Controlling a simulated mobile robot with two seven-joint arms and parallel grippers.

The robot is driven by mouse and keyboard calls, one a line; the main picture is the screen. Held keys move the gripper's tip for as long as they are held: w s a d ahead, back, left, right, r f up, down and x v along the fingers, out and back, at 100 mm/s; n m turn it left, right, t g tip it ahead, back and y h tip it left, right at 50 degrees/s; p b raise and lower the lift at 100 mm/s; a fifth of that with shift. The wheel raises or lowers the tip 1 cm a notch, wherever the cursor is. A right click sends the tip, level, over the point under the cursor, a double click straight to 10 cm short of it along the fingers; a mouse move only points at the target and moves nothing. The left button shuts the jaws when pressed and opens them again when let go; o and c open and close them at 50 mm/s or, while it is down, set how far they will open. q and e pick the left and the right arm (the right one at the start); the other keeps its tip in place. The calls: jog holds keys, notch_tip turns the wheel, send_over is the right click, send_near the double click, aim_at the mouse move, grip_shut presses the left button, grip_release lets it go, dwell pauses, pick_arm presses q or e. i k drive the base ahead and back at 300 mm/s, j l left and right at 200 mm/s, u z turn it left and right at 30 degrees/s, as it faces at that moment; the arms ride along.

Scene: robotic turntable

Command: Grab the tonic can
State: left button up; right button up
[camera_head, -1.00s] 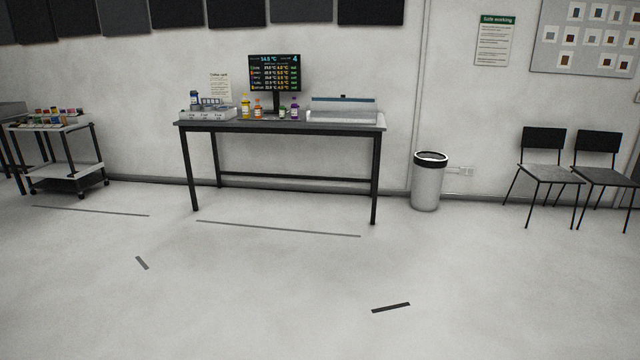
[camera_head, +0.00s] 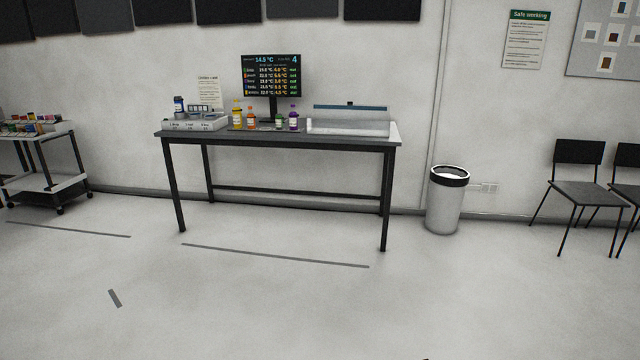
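I cannot make out a tonic can for certain at this distance. A long dark table (camera_head: 290,140) stands against the far wall. On it are small bottles: a yellow one (camera_head: 237,115), an orange one (camera_head: 250,118), a green one (camera_head: 279,121) and a purple one (camera_head: 293,118). A dark blue container (camera_head: 179,106) stands at the table's left end, at a white tray (camera_head: 190,125). Several small colourful items (camera_head: 30,125) sit on the cart at the far left, too small to identify. Neither of my grippers is in view.
A monitor (camera_head: 271,76) and a clear-fronted case (camera_head: 350,121) stand on the table. A wheeled cart (camera_head: 48,186) is at left, a bin (camera_head: 447,203) right of the table, chairs (camera_head: 580,190) further right. The floor in front is clear, with flat dark strips.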

aim_at(179, 104)
jog(key=i+l, duration=0.1)
jog(key=i, duration=2.5)
jog(key=i+u, duration=0.25)
jog(key=i, duration=0.2)
jog(key=i+l+u, duration=0.15)
jog(key=i+u, duration=0.15)
jog(key=i, duration=0.15)
jog(key=i+l+u, duration=0.25)
jog(key=i, duration=0.2)
